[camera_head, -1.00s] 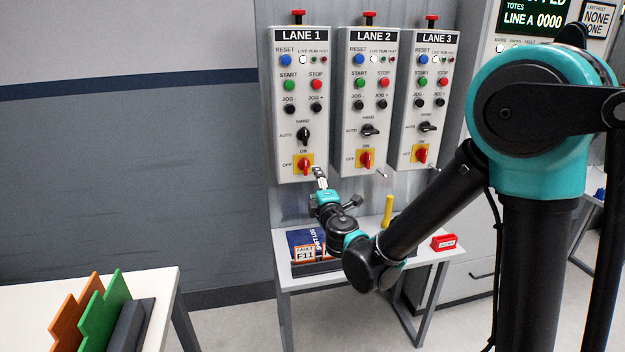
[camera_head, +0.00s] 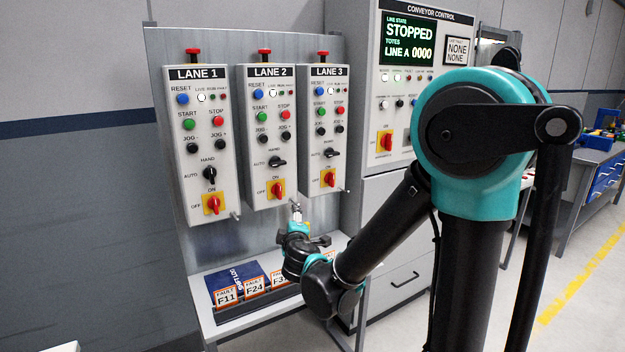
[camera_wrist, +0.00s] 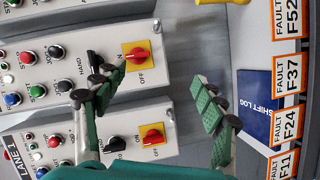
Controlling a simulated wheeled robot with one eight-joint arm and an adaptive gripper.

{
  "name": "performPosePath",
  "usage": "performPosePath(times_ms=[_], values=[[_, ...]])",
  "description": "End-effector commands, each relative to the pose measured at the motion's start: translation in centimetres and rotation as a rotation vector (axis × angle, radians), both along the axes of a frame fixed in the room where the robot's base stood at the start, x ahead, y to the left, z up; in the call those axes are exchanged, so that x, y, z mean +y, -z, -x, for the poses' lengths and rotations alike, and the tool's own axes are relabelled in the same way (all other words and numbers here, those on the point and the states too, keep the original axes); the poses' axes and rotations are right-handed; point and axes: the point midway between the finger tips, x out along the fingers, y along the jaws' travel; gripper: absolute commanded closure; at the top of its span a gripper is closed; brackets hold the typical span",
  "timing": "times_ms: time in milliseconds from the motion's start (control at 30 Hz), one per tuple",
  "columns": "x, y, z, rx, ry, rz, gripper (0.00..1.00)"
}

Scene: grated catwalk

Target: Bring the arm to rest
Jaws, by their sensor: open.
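My arm reaches forward from the right in the head view, bent at the elbow. My gripper (camera_head: 296,210) is small there, in front of the panel just below and right of the LANE 2 box (camera_head: 270,150). In the wrist view my gripper (camera_wrist: 150,88) has its two green-padded fingers spread wide. Nothing is between the fingertips but the view of the panel behind. The red switches of two lane boxes (camera_wrist: 137,55) show beyond the left finger.
The LANE 1 box (camera_head: 199,150) and LANE 3 box (camera_head: 326,140) hang on the same panel. A small table (camera_head: 230,334) below holds fault cards (camera_head: 254,287) and a blue shift log (camera_head: 222,276). A conveyor control cabinet (camera_head: 372,190) stands right of the panel. Open floor lies at right.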

Motion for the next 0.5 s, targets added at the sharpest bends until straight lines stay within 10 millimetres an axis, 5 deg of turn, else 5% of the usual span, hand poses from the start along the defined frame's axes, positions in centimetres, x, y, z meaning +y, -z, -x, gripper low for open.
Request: performPosePath(times_ms=[33, 100, 300, 500], values=[[-3.9, 0.7, -0.2, 0.055, 0.084, -0.046, 0.29], [-8.6, 2.1, 0.2, 0.137, 0.196, -0.114, 0.29], [-20.6, 7.3, 4.7, 0.400, 0.523, -0.345, 0.29], [-27.3, 13.0, 13.4, 0.682, 0.803, -0.617, 0.29]])
